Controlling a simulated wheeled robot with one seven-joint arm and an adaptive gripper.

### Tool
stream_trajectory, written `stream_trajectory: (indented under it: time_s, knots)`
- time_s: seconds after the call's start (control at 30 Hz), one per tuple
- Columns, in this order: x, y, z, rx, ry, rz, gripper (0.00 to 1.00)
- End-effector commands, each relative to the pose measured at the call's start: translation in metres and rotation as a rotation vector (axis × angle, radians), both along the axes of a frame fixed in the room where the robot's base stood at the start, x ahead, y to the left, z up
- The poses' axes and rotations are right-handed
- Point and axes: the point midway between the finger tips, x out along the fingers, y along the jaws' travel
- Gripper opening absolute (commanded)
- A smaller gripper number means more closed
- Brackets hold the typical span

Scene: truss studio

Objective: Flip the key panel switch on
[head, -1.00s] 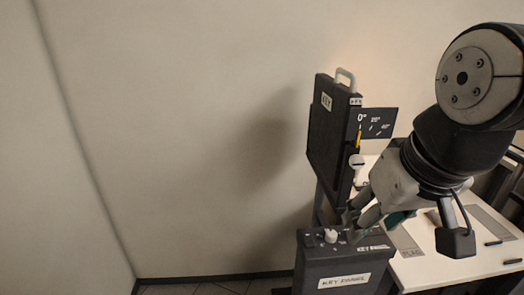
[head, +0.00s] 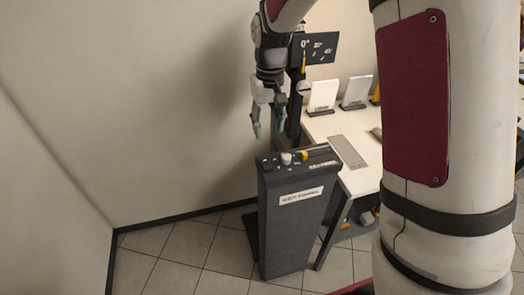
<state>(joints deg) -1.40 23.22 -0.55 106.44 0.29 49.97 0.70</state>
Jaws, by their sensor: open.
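The key panel (head: 292,225) is a dark upright pedestal with a white label on its front. Its top face carries a white knob (head: 286,158), a small yellow part (head: 303,155) and small light marks near the left edge. These are too small to tell which is the switch or how it is set. My gripper (head: 267,131) points down, open and empty, above and behind the panel's left end in the picture. It appears apart from the panel's top.
A black sign with 0° (head: 315,48) stands behind the panel. A white table (head: 326,126) with upright white cards (head: 321,97) is at the right. My arm covers the right side. Tiled floor (head: 175,250) is clear at the left.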

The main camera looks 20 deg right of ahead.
Motion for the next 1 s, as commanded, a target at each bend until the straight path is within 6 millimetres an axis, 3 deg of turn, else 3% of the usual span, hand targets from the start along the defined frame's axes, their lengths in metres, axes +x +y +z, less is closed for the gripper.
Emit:
stream_trajectory:
  time_s: [0.27,0.7,1.0]
  knots:
    - [0.001,0.000,-0.024,0.000,0.011,0.000,0.43]
    - [0.000,0.000,-0.107,0.000,0.012,0.000,0.43]
    - [0.002,0.000,-0.139,0.000,0.007,0.000,0.43]
